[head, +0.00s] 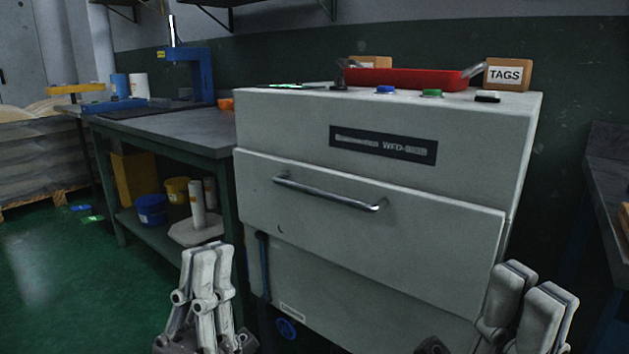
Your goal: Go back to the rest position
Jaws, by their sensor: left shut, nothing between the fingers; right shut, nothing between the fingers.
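My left gripper (208,262) is at the bottom, left of centre, in front of the lower left side of the white machine. Its fingers are together and hold nothing. My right gripper (528,285) is at the bottom right, in front of the machine's lower right edge. It is shut and holds nothing. Both grippers point up and appear apart from the machine. The white machine (290,240) has a front panel with a metal bar handle (328,194). A dark label plate (383,144) is above it.
A red tray (405,78), a blue button (385,90), a green button (432,93) and a TAGS sign (506,75) are on the machine's top. A workbench (175,125) with a blue frame (203,75) stands at left. Green floor (60,280) is open at lower left.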

